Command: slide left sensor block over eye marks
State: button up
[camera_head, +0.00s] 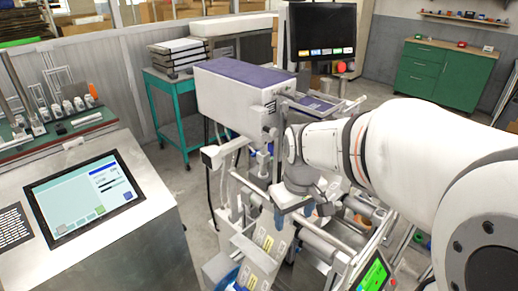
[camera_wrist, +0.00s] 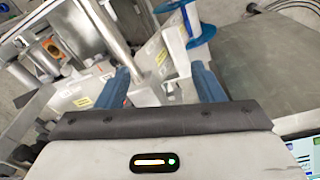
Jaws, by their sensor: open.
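My gripper (camera_wrist: 160,72) has two blue fingers, set apart with a gap between them. In the wrist view a small pale block (camera_wrist: 146,95) shows in this gap, near a metal rod; I cannot tell whether it is the left sensor block or whether a finger touches it. A pale film web with yellow marks (camera_wrist: 83,102) runs behind the fingers. In the head view the web (camera_head: 262,258) slopes down below my gripper (camera_head: 290,205), which is over the machine's rollers. The eye marks are too small to identify surely, and my arm hides part of the machine.
A large grey-purple machine housing (camera_head: 238,95) stands behind my gripper. A console with a touchscreen (camera_head: 85,198) is at left, and a green-lit panel (camera_head: 374,274) is at lower right. Blue spools (camera_wrist: 200,32) stand close beyond the right finger. Metal rollers and rails crowd the space.

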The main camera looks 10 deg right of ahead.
aim_at(309, 223)
jog(key=w+n+p, duration=0.1)
jog(key=w, duration=0.1)
jog(key=w+r+n+p, duration=0.1)
jog(key=w, duration=0.2)
jog(key=w+d+r+n+g+p, duration=0.1)
jog(key=w+p, duration=0.1)
jog(key=shift+w, duration=0.35)
jog(key=shift+w+n, duration=0.25)
jog(key=shift+n, duration=0.05)
jog(key=shift+f+p, duration=0.65)
jog(key=shift+f, duration=3.35)
jog(key=shift+c, duration=0.5)
grip_shut()
jog(key=s+d, duration=0.1)
jog(key=s, duration=0.1)
jog(key=s+d+b, duration=0.1)
jog(key=s+d, duration=0.2)
jog(key=shift+s+d+b, duration=0.1)
jog(key=shift+s+b, duration=0.2)
jog(key=shift+s, duration=0.05)
jog(key=shift+o, duration=0.5)
grip_release()
